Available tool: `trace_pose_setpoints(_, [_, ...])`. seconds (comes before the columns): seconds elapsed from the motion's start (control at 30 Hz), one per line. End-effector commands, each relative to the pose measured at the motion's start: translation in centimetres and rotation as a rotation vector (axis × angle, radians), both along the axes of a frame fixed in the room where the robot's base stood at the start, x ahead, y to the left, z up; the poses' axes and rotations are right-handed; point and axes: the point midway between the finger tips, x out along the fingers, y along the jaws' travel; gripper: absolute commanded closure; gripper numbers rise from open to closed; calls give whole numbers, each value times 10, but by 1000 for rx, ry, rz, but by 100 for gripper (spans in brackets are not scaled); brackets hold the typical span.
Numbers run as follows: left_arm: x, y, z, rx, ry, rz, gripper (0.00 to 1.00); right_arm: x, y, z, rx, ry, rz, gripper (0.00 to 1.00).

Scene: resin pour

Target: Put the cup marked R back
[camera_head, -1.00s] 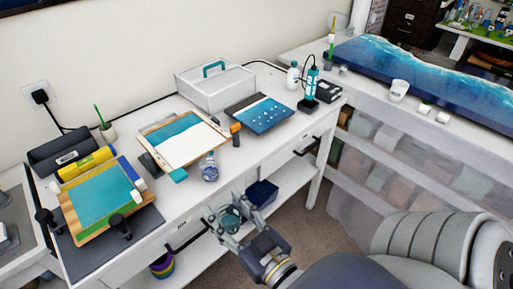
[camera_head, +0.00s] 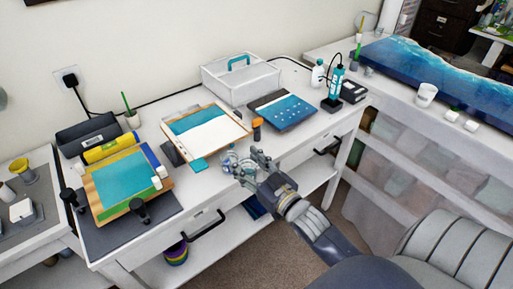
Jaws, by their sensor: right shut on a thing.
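My right gripper (camera_head: 250,165) comes in from the lower right and is over the front edge of the white table. It is shut on a small clear cup (camera_head: 243,171), mostly hidden behind the fingers. No letter can be read on it. A clear bottle with blue marking (camera_head: 229,156) stands just behind and left of the fingers; whether they touch it I cannot tell. A white cup (camera_head: 426,95) stands at the right in front of the blue resin slab. My left gripper is not in view.
A board with a teal and white panel (camera_head: 204,131) lies behind the gripper, with an orange-topped tool (camera_head: 257,131) beside it. A dark blue panel (camera_head: 283,110) and a white box (camera_head: 240,80) stand further back. A teal panel on a wooden board (camera_head: 125,182) lies left.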

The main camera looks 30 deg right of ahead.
Motion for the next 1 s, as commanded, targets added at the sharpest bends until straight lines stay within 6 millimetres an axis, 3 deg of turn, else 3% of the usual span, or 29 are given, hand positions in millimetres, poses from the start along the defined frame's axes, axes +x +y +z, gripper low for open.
trace_pose_setpoints(0.2, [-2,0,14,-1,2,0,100,41,-39,-1,-7,-2,-1,77])
trace_pose_setpoints(0.5, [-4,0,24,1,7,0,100,85,-82,-7,-5,-1,-2,77])
trace_pose_setpoints(0.83, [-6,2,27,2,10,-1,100,105,-100,-10,-3,-2,-2,77])
trace_pose_setpoints(1.0, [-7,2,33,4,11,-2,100,103,-98,-36,1,2,-3,77])
